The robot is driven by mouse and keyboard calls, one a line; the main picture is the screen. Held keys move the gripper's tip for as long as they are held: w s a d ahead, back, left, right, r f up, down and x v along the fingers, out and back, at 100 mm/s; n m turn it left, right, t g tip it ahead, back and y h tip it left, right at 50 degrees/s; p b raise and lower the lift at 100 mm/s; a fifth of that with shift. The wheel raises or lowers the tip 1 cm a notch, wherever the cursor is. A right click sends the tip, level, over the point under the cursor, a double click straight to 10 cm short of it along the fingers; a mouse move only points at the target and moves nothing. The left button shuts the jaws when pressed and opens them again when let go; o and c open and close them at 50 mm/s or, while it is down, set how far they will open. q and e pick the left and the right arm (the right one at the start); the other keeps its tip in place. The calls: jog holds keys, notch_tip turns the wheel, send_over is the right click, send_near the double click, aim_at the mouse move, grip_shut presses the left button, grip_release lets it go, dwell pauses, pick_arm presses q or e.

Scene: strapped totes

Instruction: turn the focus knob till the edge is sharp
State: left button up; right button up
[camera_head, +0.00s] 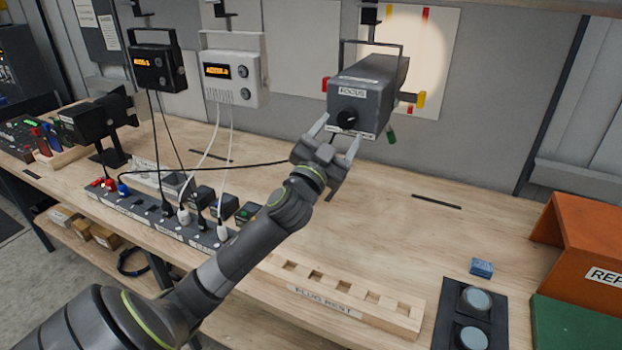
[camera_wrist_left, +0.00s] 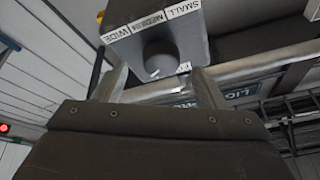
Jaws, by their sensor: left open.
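The grey lamp box (camera_head: 368,80) with a FOCUS label hangs at the back wall. Its black round focus knob (camera_head: 347,119) is on the front face. In the left wrist view the dark knob (camera_wrist_left: 160,58) has a small white mark low on it; labels reading WIDE, MEDIUM and SMALL run along another edge. My left gripper (camera_head: 335,139) is open just below and in front of the knob. Its fingers (camera_wrist_left: 160,86) are spread, with the knob beyond their tips; contact cannot be told. A pale round light patch (camera_head: 422,48) lies on the wall panel, partly hidden by the box.
A power strip (camera_head: 150,212) with plugs and cables lies left. A wooden plug rest (camera_head: 345,298) is at the bench front. The middle right bench is mostly clear.

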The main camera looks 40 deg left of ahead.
pick_arm(q)
jog(key=b+v, duration=0.5)
jog(key=v, duration=0.9)
jog(key=shift+s, duration=0.2)
pick_arm(e)
notch_tip(320, 180, down, 6)
jog(key=shift+r, duration=0.2)
pick_arm(q)
jog(key=n+y+p, duration=0.2)
jog(key=n+p, duration=0.3)
jog(key=n, duration=0.2)
send_near(345, 124)
jog(key=x, duration=0.8)
jog(key=shift+r, duration=0.15)
jog(key=shift+w+a+r, duration=0.1)
jog(key=shift+w+r, duration=0.1)
jog(key=shift+w, duration=0.5)
pick_arm(e)
jog(key=shift+r, duration=2.7)
